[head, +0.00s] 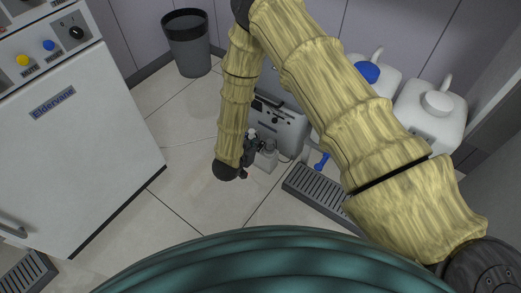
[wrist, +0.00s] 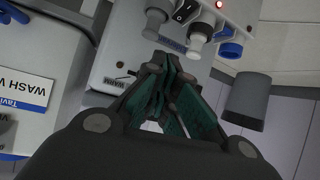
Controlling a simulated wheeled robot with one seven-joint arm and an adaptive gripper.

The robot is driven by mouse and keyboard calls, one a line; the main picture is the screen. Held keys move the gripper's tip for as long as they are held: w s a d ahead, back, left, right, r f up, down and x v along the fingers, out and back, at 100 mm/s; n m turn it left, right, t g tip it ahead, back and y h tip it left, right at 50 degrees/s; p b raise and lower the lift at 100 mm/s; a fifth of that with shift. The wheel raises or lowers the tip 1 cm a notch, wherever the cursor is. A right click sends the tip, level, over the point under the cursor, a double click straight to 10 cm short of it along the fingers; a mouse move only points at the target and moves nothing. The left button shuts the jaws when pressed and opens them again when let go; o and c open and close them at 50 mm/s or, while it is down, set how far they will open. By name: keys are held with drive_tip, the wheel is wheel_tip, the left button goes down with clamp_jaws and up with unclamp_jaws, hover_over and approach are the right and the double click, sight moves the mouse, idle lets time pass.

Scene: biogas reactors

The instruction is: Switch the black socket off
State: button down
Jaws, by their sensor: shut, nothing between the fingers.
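A grey unit (head: 285,122) stands on the floor behind my gripper, with dark controls on its upper front. In the wrist view its pale face (wrist: 125,50) carries a black rocker switch (wrist: 186,10) with white marks and a lit red lamp (wrist: 219,4). White round fittings (wrist: 201,40) stick out beside the switch. I cannot tell for sure which part is the black socket. My gripper (head: 268,147) is shut and empty in front of the unit. In the wrist view its fingertips (wrist: 165,68) point toward the face, below the switch, and show no clear contact.
White jugs (head: 433,105) stand at the right. A dark bin (head: 190,45) stands at the back wall and also shows in the wrist view (wrist: 247,100). A floor grate (head: 315,190) lies right of my gripper. A white cabinet (head: 75,140) fills the left; floor between is clear.

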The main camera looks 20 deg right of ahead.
drive_tip(key=shift+w+a+f+m+h+b, duration=0.65)
drive_tip(key=shift+w+f+b, duration=0.3)
drive_tip(key=shift+b, duration=0.6)
drive_tip(key=shift+w+a+f+m+h+b, duration=0.65)
drive_tip(key=shift+w+f+b, duration=0.25)
drive_tip(key=shift+b, duration=0.65)
drive_tip(key=b, duration=0.5)
hover_over(261, 146)
drive_tip(key=a, duration=0.1)
drive_tip(key=f, duration=0.4)
drive_tip(key=shift+s+f, duration=0.35)
drive_tip(key=shift+w+d+f+b, duration=0.15)
drive_tip(key=shift+f+b, duration=0.7)
drive_tip(key=shift+f, duration=0.1)
drive_tip(key=shift+w+d+f+b, duration=0.1)
drive_tip(key=shift+d+f+b, duration=0.05)
drive_tip(key=shift+f+b, duration=0.15)
drive_tip(key=shift+w+d+f+b, duration=0.1)
drive_tip(key=shift+f+b, duration=0.05)
drive_tip(key=shift+f, duration=0.2)
drive_tip(key=shift+r+g+p, duration=0.1)
drive_tip(key=shift+g+p, duration=0.2)
drive_tip(key=shift+p, duration=0.15)
